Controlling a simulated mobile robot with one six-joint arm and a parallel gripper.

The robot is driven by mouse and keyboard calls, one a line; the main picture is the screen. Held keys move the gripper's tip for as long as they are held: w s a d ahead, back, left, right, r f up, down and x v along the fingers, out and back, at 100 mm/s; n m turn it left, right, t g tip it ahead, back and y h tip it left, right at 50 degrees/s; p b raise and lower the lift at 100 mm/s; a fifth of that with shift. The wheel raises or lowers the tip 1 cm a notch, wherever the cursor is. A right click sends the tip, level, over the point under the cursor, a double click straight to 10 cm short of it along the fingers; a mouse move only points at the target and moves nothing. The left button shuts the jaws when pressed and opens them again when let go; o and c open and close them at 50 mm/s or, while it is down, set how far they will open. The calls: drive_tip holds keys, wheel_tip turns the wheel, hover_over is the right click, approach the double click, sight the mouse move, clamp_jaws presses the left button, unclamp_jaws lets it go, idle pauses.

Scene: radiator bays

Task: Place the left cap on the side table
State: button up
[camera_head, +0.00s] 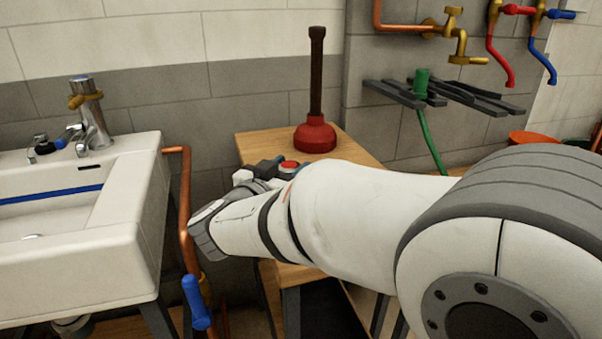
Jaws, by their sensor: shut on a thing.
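My gripper (270,171) is over the wooden side table (258,143), near its left edge. It is shut, with a small round red cap (289,166) at its dark fingers. My own arm hides the lower part of the cap, so I cannot tell whether it touches the tabletop. No second cap is clear in this view.
A red plunger (315,134) with a dark handle stands upright at the back of the side table. A white sink (130,225) is on the left, with a copper pipe (185,210) beside it. A wall rack (450,96) and taps are at the upper right.

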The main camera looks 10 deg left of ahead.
drive_tip(key=shift+w+f, duration=0.25)
drive_tip(key=shift+f, duration=0.05)
drive_tip(key=shift+r, duration=0.1)
drive_tip(key=shift+f, duration=0.2)
drive_tip(key=o, duration=1)
